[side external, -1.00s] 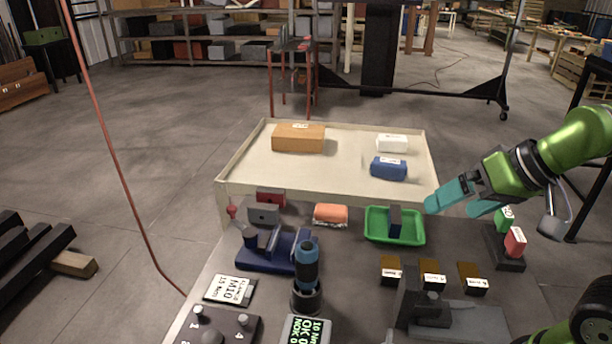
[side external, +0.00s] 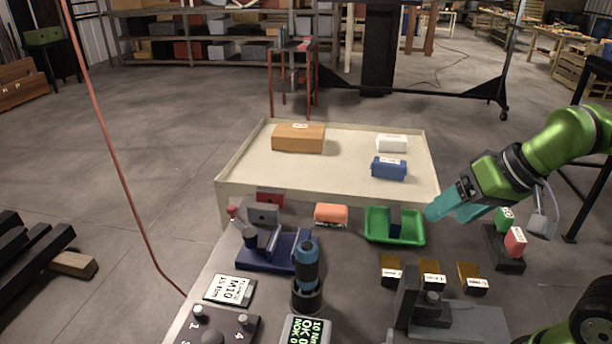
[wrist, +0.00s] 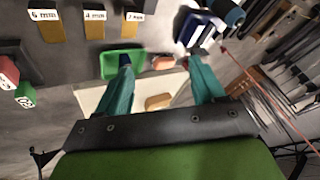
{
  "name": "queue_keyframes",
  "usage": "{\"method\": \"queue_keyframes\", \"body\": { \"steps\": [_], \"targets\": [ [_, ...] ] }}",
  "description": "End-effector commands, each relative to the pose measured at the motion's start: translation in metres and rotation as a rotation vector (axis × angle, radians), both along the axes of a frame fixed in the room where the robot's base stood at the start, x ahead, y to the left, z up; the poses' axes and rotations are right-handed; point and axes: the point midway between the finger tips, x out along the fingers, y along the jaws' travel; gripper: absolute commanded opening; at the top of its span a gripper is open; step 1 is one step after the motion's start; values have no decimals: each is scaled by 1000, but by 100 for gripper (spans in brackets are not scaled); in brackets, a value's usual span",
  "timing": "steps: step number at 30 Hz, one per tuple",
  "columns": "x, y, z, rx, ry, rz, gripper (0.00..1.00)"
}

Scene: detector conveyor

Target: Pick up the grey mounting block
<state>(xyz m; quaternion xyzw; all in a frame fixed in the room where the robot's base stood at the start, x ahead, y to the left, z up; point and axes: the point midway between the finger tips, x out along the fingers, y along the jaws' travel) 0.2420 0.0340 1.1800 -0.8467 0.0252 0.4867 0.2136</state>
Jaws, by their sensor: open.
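A grey block (side external: 263,213) with a dark hole in its face stands behind the blue vise (side external: 268,252), left of the middle in the side view. It looks like the mounting block; I cannot make it out clearly in the wrist view. My gripper (side external: 450,211) has teal fingers and hangs at the right, beside the green tray (side external: 407,241), well apart from the grey block. In the wrist view my gripper (wrist: 160,72) shows its fingers spread with nothing held between them.
A red block (side external: 270,197) sits just behind the grey block. An orange block (side external: 331,214) lies between it and the green tray, which holds a dark blue piece (side external: 394,221). The cream bin (side external: 340,184) lies behind.

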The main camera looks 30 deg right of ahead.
Motion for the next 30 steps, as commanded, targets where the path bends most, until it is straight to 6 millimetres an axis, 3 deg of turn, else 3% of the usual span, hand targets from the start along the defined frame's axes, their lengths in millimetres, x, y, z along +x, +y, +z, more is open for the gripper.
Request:
{"method": "queue_keyframes", "body": {
  "steps": [5, 11, 18, 24, 27, 30],
  "targets": [
    [52, 9, -6, -25, 100, 51, 68],
    [135, 26, -16, -82, 143, 199, 68],
    [241, 53, -55, -151, 134, 438, 68],
    [320, 74, -92, -218, 54, 652, 68],
    [347, 80, -91, -265, -16, 739, 68],
    [362, 81, -69, -322, -93, 805, 68]
  ]
}}
